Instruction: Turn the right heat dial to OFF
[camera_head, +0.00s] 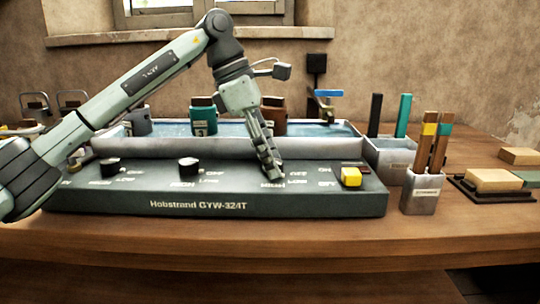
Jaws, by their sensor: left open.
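The dark control panel (215,205), lettered "Hobstrand GYW-324T", lies across the table. Two round black dials show on it: the left one (110,165) and the middle one (189,165), each with printed setting labels. My left gripper (272,170) reaches down from above over the right-hand set of labels, its fingers pointing down at the panel and open. The right dial is hidden behind or between these fingers, so its setting and any contact cannot be told. My right gripper is not in view.
A yellow switch (351,177) sits at the panel's right end. Right of the panel stand a holder (421,196) with upright sticks and a block (493,181) on a dark tray.

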